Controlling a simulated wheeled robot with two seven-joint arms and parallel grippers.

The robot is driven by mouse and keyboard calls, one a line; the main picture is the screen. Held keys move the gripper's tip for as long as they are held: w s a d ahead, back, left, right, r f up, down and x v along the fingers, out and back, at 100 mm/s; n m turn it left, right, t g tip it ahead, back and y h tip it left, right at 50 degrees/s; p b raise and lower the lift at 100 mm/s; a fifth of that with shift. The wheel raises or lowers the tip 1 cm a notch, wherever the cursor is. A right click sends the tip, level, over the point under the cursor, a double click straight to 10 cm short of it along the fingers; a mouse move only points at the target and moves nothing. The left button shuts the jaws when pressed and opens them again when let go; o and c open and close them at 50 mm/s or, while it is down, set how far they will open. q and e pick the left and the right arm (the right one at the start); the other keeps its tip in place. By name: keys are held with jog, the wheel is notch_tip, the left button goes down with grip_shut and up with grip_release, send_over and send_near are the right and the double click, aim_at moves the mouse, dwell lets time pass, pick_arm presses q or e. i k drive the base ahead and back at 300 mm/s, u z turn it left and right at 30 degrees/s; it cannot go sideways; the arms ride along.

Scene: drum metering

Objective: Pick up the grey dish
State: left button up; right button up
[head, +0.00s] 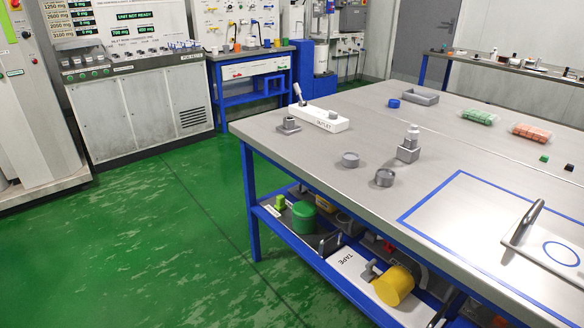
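Two small round grey pieces stand near the front edge of the grey table (305,164). One grey round piece (351,160) is farther left. A slightly darker grey round piece (385,178) with a hollow-looking top is to its right and nearer. Either could be the grey dish; I cannot tell which. A shallow rectangular grey tray (414,97) lies farther back. Neither of my grippers is in view.
A grey block with a stacked top (408,150) stands just behind the round pieces. A white outlet unit (320,118) is at the back left.

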aim_at(349, 159)
jog(key=u, duration=0.55)
jog(key=i, duration=0.6)
jog(key=u, duration=0.25)
